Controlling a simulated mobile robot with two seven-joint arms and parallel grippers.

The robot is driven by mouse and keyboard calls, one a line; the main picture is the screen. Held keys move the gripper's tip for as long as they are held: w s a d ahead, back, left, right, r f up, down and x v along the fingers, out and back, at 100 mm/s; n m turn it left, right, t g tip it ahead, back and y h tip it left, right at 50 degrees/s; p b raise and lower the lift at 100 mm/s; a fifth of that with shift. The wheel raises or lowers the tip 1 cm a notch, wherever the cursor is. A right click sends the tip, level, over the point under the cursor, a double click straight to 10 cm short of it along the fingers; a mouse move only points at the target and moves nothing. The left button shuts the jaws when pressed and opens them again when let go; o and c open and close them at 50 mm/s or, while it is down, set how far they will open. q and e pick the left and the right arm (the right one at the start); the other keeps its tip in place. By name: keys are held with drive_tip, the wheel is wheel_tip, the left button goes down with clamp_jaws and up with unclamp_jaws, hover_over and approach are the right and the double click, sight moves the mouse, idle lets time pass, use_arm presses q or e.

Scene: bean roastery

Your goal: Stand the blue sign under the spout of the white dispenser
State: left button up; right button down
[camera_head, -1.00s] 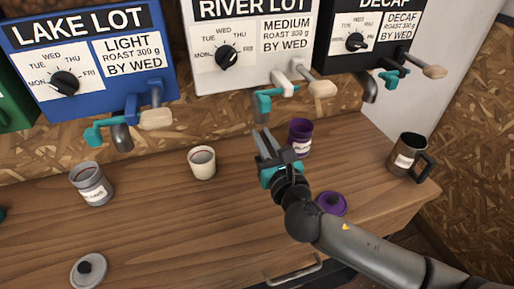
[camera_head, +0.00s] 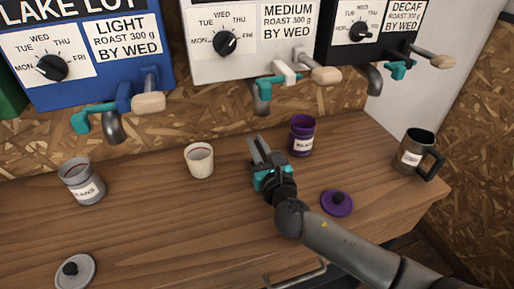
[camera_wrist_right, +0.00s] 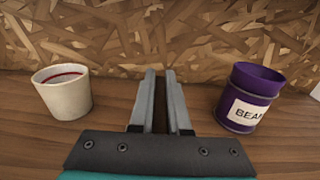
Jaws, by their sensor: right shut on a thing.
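The white dispenser (camera_head: 292,66) hangs at the back, with its grey spout (camera_head: 262,105) and teal lever pointing down over the counter. My right gripper (camera_head: 261,150) is below and in front of that spout, low over the counter between a cream cup and a purple canister. In the right wrist view its two grey fingers (camera_wrist_right: 159,100) stand close together with a narrow gap. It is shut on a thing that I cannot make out. I cannot make out a blue sign in either view. My left gripper is not in view.
The cream cup (camera_head: 200,160) stands left of the gripper, the purple canister (camera_head: 302,136) right. A purple lid (camera_head: 337,203), a dark mug (camera_head: 414,151), a grey canister (camera_head: 83,183) and a grey lid (camera_head: 74,271) also rest on the wooden counter (camera_head: 190,225). Blue (camera_head: 92,92) and black (camera_head: 345,76) dispensers flank the white one.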

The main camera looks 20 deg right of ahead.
drive_tip(key=shift+r, duration=0.1)
drive_tip(key=c, duration=0.9)
unclamp_jaws()
drive_tip(key=shift+s, duration=0.25)
drive_tip(key=s, duration=1.1)
drive_tip(key=shift+s+d+p, duration=0.2)
drive_tip(key=shift+s+p, duration=0.1)
drive_tip(key=shift+p, duration=0.1)
